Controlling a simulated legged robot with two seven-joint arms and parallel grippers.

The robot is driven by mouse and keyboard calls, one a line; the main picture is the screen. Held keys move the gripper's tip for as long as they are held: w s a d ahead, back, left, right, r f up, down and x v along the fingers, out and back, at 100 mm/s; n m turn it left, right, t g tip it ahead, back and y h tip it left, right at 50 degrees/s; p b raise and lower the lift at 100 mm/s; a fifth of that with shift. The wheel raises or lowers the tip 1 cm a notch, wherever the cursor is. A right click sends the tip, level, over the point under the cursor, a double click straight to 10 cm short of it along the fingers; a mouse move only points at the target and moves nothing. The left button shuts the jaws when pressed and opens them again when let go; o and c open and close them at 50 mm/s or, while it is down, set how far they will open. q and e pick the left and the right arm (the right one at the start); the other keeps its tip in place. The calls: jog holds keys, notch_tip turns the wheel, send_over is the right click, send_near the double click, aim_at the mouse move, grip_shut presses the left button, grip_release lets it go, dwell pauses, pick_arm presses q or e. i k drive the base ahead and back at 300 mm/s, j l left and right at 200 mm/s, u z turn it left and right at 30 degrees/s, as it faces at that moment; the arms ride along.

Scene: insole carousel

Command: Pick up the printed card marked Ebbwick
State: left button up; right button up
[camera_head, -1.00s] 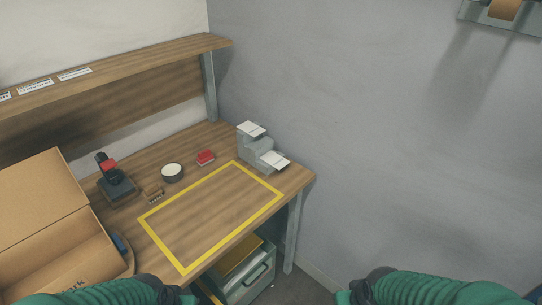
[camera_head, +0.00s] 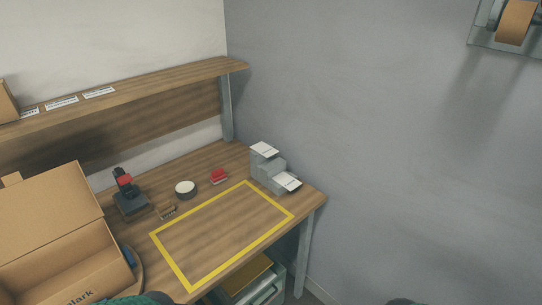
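Two white cards rest on a grey stepped stand at the right back of the wooden table. The upper card (camera_head: 264,149) lies on the higher step and the lower card (camera_head: 287,182) on the lower step. Their print is too small to read, so I cannot tell which one is marked Ebbwick. The stand (camera_head: 266,167) is close to the grey wall. Only bits of my green arms show at the bottom edge, and neither gripper is in view.
A yellow-taped rectangle (camera_head: 192,288) marks clear table space. A red item (camera_head: 219,176), a round white-topped tin (camera_head: 185,188), a small brown block (camera_head: 167,211) and a black-and-red device (camera_head: 129,194) stand behind it. An open cardboard box (camera_head: 45,225) fills the left. A labelled shelf (camera_head: 180,81) overhangs the back.

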aim_at(262, 147)
jog(key=i+l+u, duration=0.2)
jog(key=i+u, duration=0.25)
jog(key=i+l+u, duration=0.25)
jog(key=u, duration=0.2)
jog(key=i+l+u, duration=0.25)
jog(key=l+u, duration=0.2)
